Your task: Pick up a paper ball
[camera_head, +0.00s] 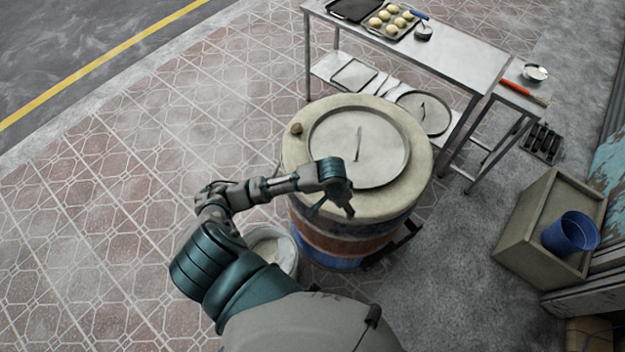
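I cannot make out a clear paper ball. A small brown lump (296,128) sits on the left rim of the barrel oven's top (400,205); I cannot tell what it is. My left gripper (332,211) hangs over the front edge of the barrel top, pointing down, to the lower right of the lump. Its fingers look spread, with nothing seen between them. A pale bucket (290,262) stands at the barrel's lower left, partly hidden by my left arm; its contents are unclear. My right gripper is not in view.
A round lid (385,165) with a handle covers most of the barrel top. A metal table (455,60) behind holds a tray of dough balls (392,20). A box (525,220) with a blue bucket (570,233) stands at the right. The tiled floor at left is clear.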

